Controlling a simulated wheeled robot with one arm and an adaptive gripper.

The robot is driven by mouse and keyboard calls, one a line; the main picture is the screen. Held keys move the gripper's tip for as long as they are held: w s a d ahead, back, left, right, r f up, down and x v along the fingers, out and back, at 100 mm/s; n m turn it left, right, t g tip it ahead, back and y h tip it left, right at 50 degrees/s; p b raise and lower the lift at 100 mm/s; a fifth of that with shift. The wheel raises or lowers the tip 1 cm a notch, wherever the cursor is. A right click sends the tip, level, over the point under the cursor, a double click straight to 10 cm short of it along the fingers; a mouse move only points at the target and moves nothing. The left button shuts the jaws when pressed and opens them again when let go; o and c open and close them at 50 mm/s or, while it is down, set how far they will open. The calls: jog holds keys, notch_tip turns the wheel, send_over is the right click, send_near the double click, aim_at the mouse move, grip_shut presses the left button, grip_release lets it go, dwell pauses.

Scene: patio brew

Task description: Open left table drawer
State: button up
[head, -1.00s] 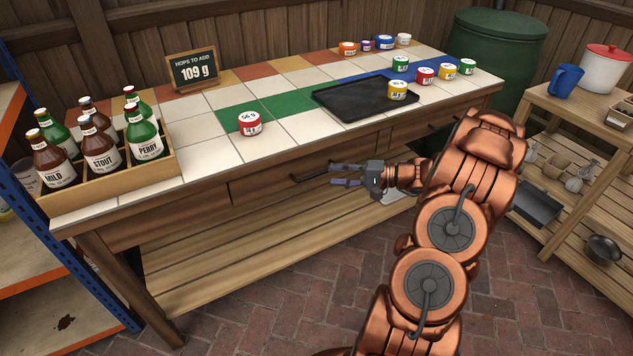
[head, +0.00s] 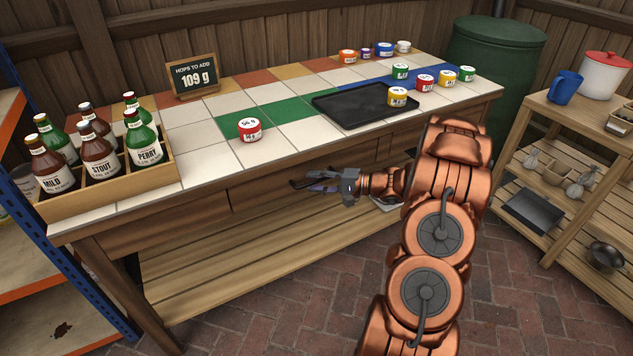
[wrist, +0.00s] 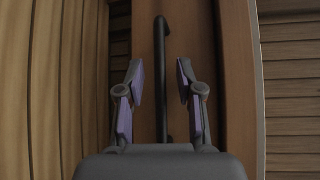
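The table's left drawer has a plain brown wooden front (head: 262,190), set under the tiled top and flush with the table's front. Its dark bar handle (wrist: 161,48) runs up the middle of the wrist view. My gripper (wrist: 160,78) is open, with one finger on each side of the handle and a gap to the bar on both sides.
The tiled table top (head: 195,140) holds a bottle crate (head: 108,188), a red-labelled jar (head: 249,129), a black tray (head: 350,107) and several more jars. A slatted lower shelf (head: 250,255) lies below the drawer. A side table (head: 560,115) stands at the right.

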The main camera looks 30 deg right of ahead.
jog(key=shift+c, duration=0.2)
grip_shut()
dwell(0.5)
